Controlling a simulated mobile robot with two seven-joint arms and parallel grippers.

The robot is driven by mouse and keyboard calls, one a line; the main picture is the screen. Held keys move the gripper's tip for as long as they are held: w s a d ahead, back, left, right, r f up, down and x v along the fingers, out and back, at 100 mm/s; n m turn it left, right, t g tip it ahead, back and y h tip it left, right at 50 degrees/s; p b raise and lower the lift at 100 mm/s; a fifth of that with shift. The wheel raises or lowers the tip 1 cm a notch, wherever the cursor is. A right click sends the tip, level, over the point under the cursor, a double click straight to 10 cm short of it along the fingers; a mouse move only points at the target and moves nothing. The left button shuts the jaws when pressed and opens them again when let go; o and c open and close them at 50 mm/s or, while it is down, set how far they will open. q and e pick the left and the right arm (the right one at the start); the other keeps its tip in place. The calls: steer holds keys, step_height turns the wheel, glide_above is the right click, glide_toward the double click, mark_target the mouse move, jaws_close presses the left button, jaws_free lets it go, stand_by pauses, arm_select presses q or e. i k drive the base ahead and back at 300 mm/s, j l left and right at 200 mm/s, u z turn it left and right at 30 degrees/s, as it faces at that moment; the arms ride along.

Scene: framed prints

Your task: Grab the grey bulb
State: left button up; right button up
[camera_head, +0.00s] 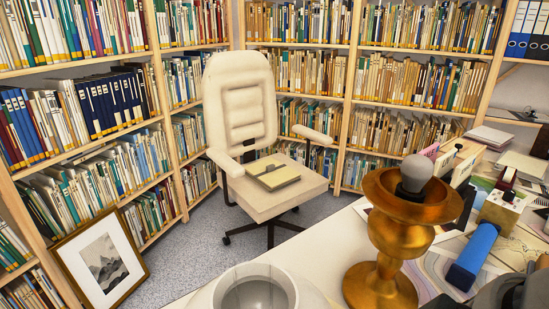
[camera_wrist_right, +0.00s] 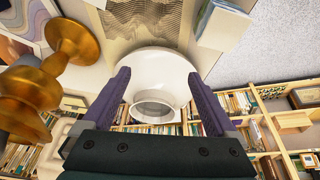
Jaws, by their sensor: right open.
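The grey bulb (camera_head: 415,173) sits upright in the top cup of a gold-coloured stand (camera_head: 400,240) on the white desk, in the head view. The gold stand also shows at the left edge of the right wrist view (camera_wrist_right: 30,98), where I cannot make out the bulb. My right gripper (camera_wrist_right: 158,76) is open, its two purple fingers spread apart with nothing held. A white round vessel (camera_wrist_right: 162,66) shows beyond and between the fingers; I cannot tell how close it is. My left gripper is not in view.
The white vessel stands at the front edge of the head view (camera_head: 258,287). A cream chair (camera_head: 245,105) holds a folder (camera_head: 270,173). A framed print (camera_head: 103,262) leans at left. A blue-handled object (camera_head: 472,258) and papers crowd the desk right of the stand. Bookshelves line the walls.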

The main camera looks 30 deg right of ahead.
mark_target(416, 170)
steer(key=z, duration=1.75)
